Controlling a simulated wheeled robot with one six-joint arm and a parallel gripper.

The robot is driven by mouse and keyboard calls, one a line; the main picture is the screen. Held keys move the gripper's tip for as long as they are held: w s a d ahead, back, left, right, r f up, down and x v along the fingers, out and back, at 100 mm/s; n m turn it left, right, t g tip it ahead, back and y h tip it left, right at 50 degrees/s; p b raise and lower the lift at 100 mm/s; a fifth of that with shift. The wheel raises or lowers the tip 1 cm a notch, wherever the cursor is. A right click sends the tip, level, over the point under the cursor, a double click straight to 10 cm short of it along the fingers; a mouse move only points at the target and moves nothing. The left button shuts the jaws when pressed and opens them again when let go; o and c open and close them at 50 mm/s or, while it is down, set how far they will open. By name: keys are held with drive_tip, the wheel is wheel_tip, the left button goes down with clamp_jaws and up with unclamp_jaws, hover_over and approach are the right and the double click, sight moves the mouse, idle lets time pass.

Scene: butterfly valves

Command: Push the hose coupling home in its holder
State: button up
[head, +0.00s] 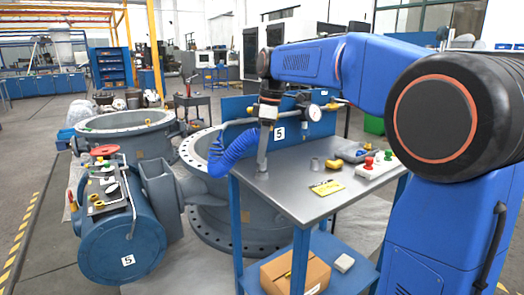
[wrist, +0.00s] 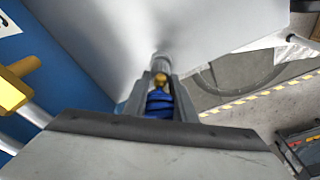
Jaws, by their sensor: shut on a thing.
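My gripper (head: 263,160) points down over the left end of the grey bench top in the head view. In the wrist view its two fingers (wrist: 160,98) are shut on the hose coupling, with its brass part (wrist: 160,79) showing between them. The blue coiled hose (head: 232,148) hangs out to the left of the gripper, and its blue end (wrist: 159,103) shows between the fingers. A grey metal cylinder (wrist: 160,62), apparently the holder, lies directly beyond the brass part, in line with it. Whether they touch or how deep the coupling sits cannot be told. The head view hides the coupling.
A blue panel (head: 290,130) stands behind. Large grey valves (head: 205,205) stand left of the bench.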

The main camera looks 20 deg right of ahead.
drive_tip(key=shift+f, duration=0.3)
idle(0.4)
drive_tip(key=o, duration=1.6)
drive_tip(key=shift+c, duration=0.2)
drive_tip(key=shift+r, duration=0.1)
drive_tip(key=shift+r, duration=3.7)
